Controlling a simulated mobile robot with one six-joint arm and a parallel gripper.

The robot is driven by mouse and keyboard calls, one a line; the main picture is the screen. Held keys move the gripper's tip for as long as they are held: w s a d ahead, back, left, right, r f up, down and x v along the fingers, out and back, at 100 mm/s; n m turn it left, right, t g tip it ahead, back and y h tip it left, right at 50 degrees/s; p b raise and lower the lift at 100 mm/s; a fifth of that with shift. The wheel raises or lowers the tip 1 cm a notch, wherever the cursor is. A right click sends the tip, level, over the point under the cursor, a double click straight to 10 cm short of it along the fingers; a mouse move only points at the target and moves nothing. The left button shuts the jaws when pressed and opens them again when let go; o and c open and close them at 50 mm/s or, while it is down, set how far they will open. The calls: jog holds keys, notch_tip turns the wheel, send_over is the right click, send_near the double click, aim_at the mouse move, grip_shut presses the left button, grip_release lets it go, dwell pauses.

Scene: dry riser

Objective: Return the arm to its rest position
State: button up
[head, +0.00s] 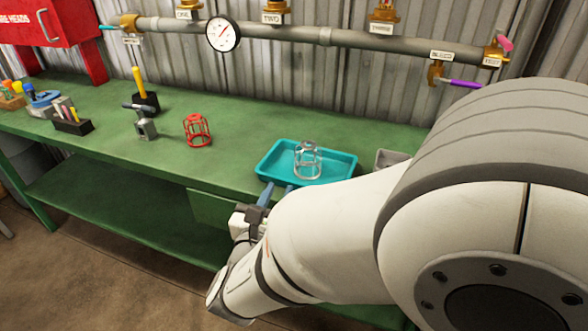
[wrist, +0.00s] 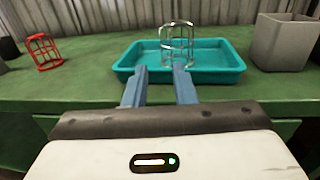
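My gripper (wrist: 160,84) is in front of the teal tray, at the near edge of the green bench. In the wrist view its two blue fingers stand apart with nothing between them, so it is open and empty. In the head view its blue fingertips (head: 276,190) show just before the tray, and my white arm reaches in from the right. A silver wire cage (head: 307,160) stands upright in the teal tray (head: 268,168); it also shows beyond the fingers in the wrist view (wrist: 177,44). The cage and fingers look apart.
A red wire cage (head: 198,131) stands on the green bench (head: 240,120). A grey bin (wrist: 284,42) is right of the tray. A small clamp (head: 145,122), a black holder (head: 73,126) and other tools are at left. A pipe with a gauge (head: 223,34) runs along the back wall.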

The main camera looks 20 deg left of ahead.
dwell(0.3)
jog(key=d+r+m+g+h+p, duration=0.5)
jog(key=d+m, duration=0.4)
jog(key=d, duration=0.5)
jog(key=d+r+m+g+h+p, duration=0.2)
jog(key=d+m+g+h+p, duration=0.35)
jog(key=d+m, duration=0.65)
jog(key=s+d+r+m+g+y+p, duration=0.4)
jog(key=s+r+m+y+p, duration=0.3)
jog(key=m, duration=0.8)
notch_tip(320, 180, up, 3)
jog(key=g+y+p, duration=0.1)
jog(key=y+p, duration=0.2)
jog(key=shift+s+d, duration=0.35)
